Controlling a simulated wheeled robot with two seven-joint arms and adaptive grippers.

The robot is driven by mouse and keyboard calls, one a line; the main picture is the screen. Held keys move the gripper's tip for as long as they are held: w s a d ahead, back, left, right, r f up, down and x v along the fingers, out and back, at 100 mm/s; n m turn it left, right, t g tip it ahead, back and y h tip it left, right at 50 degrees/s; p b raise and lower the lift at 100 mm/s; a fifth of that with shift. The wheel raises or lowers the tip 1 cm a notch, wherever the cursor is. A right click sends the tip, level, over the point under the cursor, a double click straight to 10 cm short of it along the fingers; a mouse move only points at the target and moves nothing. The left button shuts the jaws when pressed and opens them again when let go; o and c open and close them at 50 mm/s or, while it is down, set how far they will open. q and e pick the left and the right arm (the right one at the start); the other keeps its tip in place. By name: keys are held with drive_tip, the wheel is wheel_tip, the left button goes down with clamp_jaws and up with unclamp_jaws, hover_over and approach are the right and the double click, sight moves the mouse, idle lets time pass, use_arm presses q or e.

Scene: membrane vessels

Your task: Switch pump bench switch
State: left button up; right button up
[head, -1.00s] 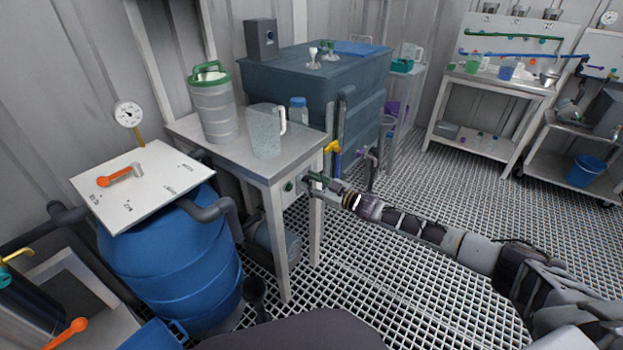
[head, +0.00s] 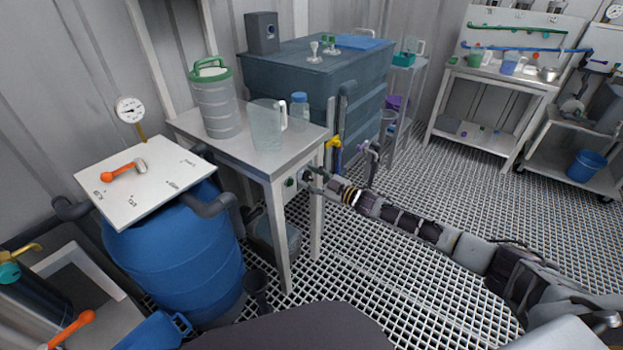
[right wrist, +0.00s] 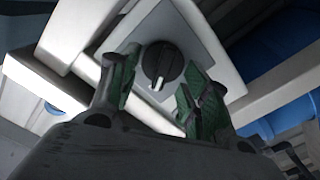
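The pump bench switch is a round black knob (right wrist: 162,62) with a white mark, on a grey plate (right wrist: 196,42) in the right wrist view. In the head view the switch area (head: 291,182) is on the front edge of the metal bench (head: 205,127), near its right leg. My right gripper (right wrist: 160,95) is open, its green-padded fingers on either side of the knob and slightly short of it in the picture; contact cannot be told. In the head view my right gripper (head: 312,180) is at the bench corner. My left gripper is not in view.
On the bench stand a green-lidded canister (head: 215,100), a clear jug (head: 267,125) and a blue-capped bottle (head: 299,106). A blue barrel (head: 175,255) stands left of the bench, a large dark tank (head: 300,75) behind.

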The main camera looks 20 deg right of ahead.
drive_tip(key=shift+o, duration=0.4)
drive_tip(key=shift+s, duration=0.1)
drive_tip(key=shift+v, duration=0.8)
drive_tip(key=v, duration=1)
drive_tip(key=shift+d, duration=0.15)
idle(0.3)
